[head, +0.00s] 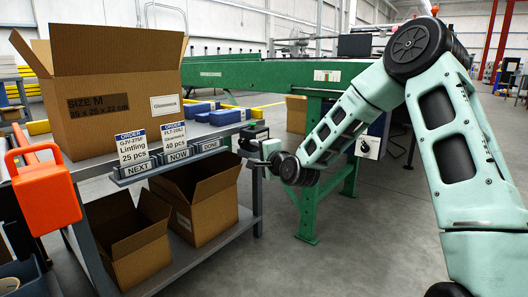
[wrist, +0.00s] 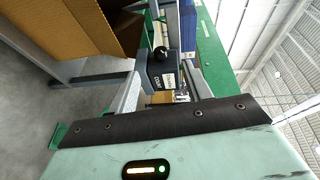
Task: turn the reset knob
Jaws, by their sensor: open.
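A small dark box with a round black knob (wrist: 161,53) and white labels shows between my finger tips in the wrist view. The lettering is too small to read surely, so I cannot confirm it is the reset knob. A similar dark box (head: 254,132) sits at the cart's right corner in the head view, just above my gripper (head: 262,160). In the wrist view my gripper (wrist: 163,88) is open and empty, its fingers on either side of the box. Whether they touch it I cannot tell. Another pale box with a dark round part (head: 368,147) is on the green machine.
The cart's upper shelf (head: 222,134) holds a large open carton (head: 110,105), blue blocks and order signs. Open cartons (head: 205,212) stand on its lower shelf. An orange handle (head: 45,185) is at left. The green machine (head: 270,75) stands behind; the floor at right is partly clear.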

